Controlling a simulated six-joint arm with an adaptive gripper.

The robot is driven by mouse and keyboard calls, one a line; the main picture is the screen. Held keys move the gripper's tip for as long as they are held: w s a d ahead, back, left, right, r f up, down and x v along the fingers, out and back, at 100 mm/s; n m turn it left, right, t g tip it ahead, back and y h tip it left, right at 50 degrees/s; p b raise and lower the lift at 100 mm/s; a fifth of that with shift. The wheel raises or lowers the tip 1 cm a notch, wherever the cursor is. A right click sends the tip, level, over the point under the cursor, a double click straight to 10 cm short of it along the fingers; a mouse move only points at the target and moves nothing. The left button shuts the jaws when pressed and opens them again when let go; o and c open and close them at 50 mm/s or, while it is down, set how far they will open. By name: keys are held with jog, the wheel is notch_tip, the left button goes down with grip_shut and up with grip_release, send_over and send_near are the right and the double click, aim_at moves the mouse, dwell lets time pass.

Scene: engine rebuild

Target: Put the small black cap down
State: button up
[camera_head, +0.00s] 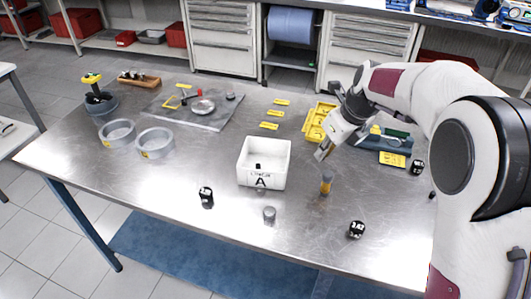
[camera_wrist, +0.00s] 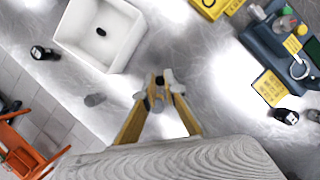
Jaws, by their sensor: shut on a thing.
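My gripper (camera_head: 322,154) hangs above the steel table, right of the white box, with its fingers pointing down. In the wrist view its yellow fingers (camera_wrist: 158,92) close together on a small dark thing, which looks like the small black cap (camera_wrist: 159,80). The fingers cover most of it, and I cannot make it out in the head view. The white box (camera_head: 245,178), marked "A", stands open on the table. Another small black piece (camera_head: 258,166) lies inside it and also shows in the wrist view (camera_wrist: 101,31).
A small yellowish cylinder (camera_head: 326,184) stands just below my gripper. A grey cylinder (camera_head: 269,215) and black labelled cylinders (camera_head: 206,198) (camera_head: 356,229) stand near the front. A yellow tray (camera_head: 318,120) and a blue tool tray (camera_head: 378,143) lie behind.

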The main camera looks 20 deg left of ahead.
jog(key=a+r+m, duration=0.1)
jog(key=a+r, duration=0.1)
jog(key=a, duration=1.1)
jog(key=shift+s+a+m, duration=0.2)
jog(key=shift+a+m, duration=0.15)
jog(key=shift+m, duration=0.05)
jog(key=shift+f, duration=0.15)
send_over(271, 168)
jog(key=d, duration=0.1)
jog(key=shift+s+f, duration=0.25)
jog(key=shift+f, duration=0.95)
jog(key=shift+s+f, duration=0.2)
jog(key=shift+f, duration=1)
jog(key=shift+f, duration=0.15)
jog(key=shift+f, duration=2.35)
jog(key=shift+f, duration=0.15)
